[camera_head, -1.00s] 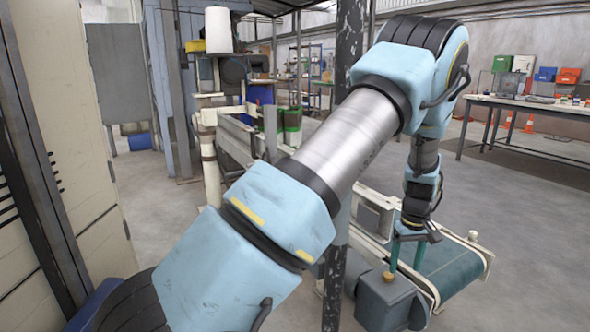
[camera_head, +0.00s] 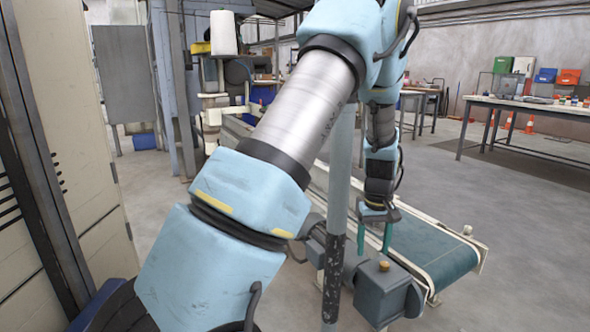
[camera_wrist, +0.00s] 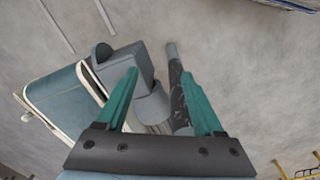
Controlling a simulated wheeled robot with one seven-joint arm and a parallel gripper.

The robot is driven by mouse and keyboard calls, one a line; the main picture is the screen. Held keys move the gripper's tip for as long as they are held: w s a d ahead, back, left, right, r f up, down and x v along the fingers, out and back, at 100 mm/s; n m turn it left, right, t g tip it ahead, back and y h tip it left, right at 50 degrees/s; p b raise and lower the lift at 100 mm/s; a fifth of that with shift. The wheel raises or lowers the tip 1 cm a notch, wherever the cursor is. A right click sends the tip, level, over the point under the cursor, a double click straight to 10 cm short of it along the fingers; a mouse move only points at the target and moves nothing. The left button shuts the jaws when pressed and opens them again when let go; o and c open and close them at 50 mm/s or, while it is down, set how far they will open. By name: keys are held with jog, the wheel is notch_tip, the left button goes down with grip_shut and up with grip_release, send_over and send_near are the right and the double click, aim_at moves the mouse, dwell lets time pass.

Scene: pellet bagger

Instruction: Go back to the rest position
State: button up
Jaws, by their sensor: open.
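My gripper (camera_head: 374,238) hangs from my arm in the head view, with two green fingers pointing down. It is beside and behind the grey motor box (camera_head: 383,291) at the near end of the conveyor. In the wrist view my gripper (camera_wrist: 165,98) has its fingers spread apart with nothing held between them. Below the fingers the wrist view shows the grey motor housing (camera_wrist: 122,68) and a dark, chipped post (camera_wrist: 178,90). The exact height of the fingers over the conveyor cannot be told.
A conveyor with a green belt (camera_head: 432,250) runs under my arm. A painted post (camera_head: 336,215) stands close beside my arm. A tall cream cabinet (camera_head: 75,150) is at the left. A workbench (camera_head: 530,105) stands at the back right. Open floor lies at the right.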

jog(key=s+a+r+m, duration=0.1)
jog(key=s+a+r, duration=0.25)
jog(key=a, duration=0.55)
jog(key=s+a+r+t, duration=0.1)
jog(key=s+a+r, duration=0.3)
jog(key=a, duration=0.5)
jog(key=s+a+r+m, duration=0.1)
jog(key=s+a+r, duration=0.2)
jog(key=s+a, duration=0.35)
notch_tip(320, 180, up, 13)
jog(key=w+a+p, duration=0.1)
jog(key=a+p, duration=0.1)
jog(key=p, duration=1.1)
jog(key=shift+w+a+f, duration=0.15)
jog(key=shift+w, duration=0.05)
